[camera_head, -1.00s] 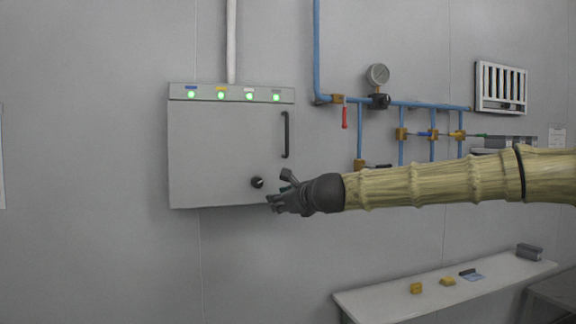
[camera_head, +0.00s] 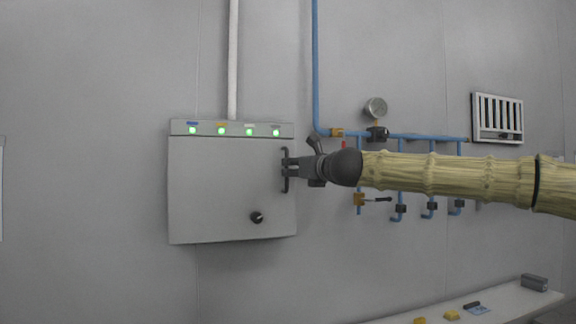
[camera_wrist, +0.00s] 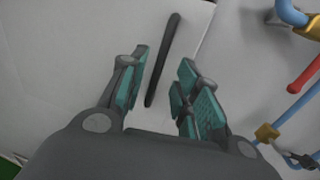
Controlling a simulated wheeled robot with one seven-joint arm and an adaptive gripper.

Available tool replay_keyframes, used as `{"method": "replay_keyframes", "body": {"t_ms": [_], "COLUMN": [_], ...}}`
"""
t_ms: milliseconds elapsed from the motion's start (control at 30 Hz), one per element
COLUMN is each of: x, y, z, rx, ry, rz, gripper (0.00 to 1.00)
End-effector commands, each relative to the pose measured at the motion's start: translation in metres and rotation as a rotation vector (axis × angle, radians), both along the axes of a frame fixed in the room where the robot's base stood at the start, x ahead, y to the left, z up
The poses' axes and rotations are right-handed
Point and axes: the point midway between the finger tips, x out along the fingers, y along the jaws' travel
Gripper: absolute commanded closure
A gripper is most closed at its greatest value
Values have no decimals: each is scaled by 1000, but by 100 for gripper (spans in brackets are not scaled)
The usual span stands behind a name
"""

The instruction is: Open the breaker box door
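The breaker box (camera_head: 215,190) is a grey wall cabinet, and its door looks shut. Its dark vertical handle (camera_head: 285,187) is near the door's right edge. A black knob (camera_head: 257,217) sits low on the door. My gripper (camera_head: 292,168) is at the handle, reaching in from the right. In the wrist view the handle (camera_wrist: 161,65) stands between the two teal-padded fingers of my gripper (camera_wrist: 162,72), slightly tilted, with a visible gap on both sides. The fingers are open. Whether they are deep enough around the handle is hard to tell.
Blue pipes (camera_head: 316,60) with a pressure gauge (camera_head: 375,108) and valves run along the wall right of the box, behind my arm. A red valve lever (camera_wrist: 305,75) shows at right in the wrist view. A white table (camera_head: 500,304) stands at lower right.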

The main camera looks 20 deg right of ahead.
Motion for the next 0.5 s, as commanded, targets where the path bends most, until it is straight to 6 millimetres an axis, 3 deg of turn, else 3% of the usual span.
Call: {"method": "replay_keyframes", "body": {"t_ms": [200, 500], "x": [27, 44], "y": [6, 10], "z": [2, 0], "rx": [-1, -1], "ry": [1, 1], "rz": [-1, 0], "gripper": [68, 68]}}
